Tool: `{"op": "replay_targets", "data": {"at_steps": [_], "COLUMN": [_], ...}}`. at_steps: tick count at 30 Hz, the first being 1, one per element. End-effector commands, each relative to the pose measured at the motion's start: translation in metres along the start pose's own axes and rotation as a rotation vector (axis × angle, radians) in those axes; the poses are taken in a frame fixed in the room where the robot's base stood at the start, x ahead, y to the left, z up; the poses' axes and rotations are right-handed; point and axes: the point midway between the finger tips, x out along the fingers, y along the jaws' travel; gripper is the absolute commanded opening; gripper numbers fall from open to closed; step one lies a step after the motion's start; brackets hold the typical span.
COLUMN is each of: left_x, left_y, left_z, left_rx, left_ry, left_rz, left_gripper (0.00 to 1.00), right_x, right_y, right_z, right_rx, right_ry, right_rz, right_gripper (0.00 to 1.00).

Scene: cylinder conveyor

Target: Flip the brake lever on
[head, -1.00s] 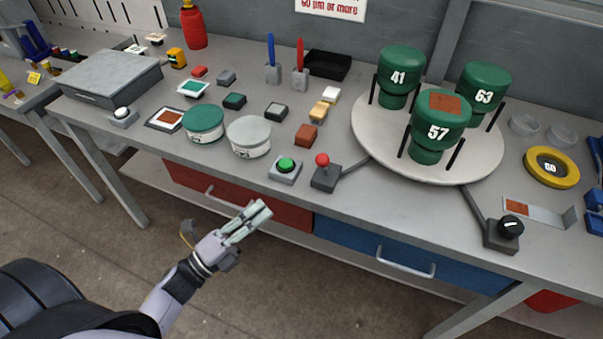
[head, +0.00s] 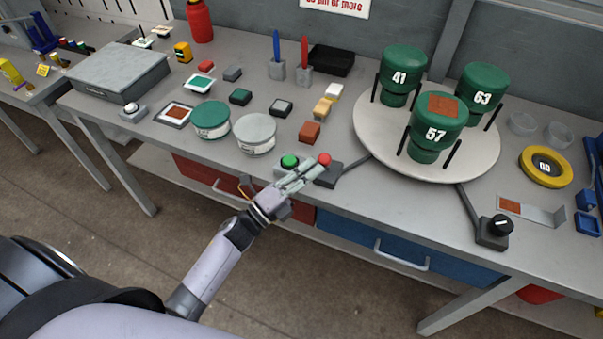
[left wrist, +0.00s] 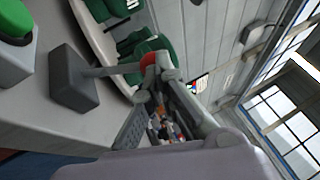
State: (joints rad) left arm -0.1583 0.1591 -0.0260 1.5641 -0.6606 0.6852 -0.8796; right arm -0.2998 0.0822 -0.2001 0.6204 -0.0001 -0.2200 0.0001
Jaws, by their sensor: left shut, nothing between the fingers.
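A small lever with a red ball knob (head: 323,159) stands on a dark grey base (head: 329,177) near the front edge of the bench. In the left wrist view the red knob (left wrist: 148,63) shows right by the fingertips, and its shaft runs left to the grey base (left wrist: 74,78). My left gripper (head: 316,167) is shut and empty, its fingertips at the knob. I cannot tell whether they touch it. The fingers partly cover the lever's shaft and base. My right gripper is not in view.
A green push button (head: 289,161) sits just left of the lever, partly behind my left fingers. A white turntable (head: 372,155) with green numbered cylinders stands to the right. A black dial (head: 498,225) is at the front right. A brown block (head: 309,131) lies behind the lever.

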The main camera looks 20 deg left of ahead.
Motion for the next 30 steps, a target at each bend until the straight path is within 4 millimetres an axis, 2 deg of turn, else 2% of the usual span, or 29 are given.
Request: {"op": "replay_targets", "data": {"at_steps": [11, 30], "left_x": [0.001, 0.018], "left_y": [-0.001, -0.010], "left_z": [0.000, 0.008], "left_rx": [-0.002, -0.060], "left_ry": [0.000, 0.001], "left_rz": [0.003, 0.119], "left_gripper": [0.00, 0.00], "right_x": [-0.001, -0.029], "right_y": [0.000, -0.003], "right_z": [0.000, -0.003], "right_rx": [0.000, 0.002], "right_ry": [0.000, 0.001], "right_rz": [0.000, -0.004], "right_gripper": [0.60, 0.60]}}
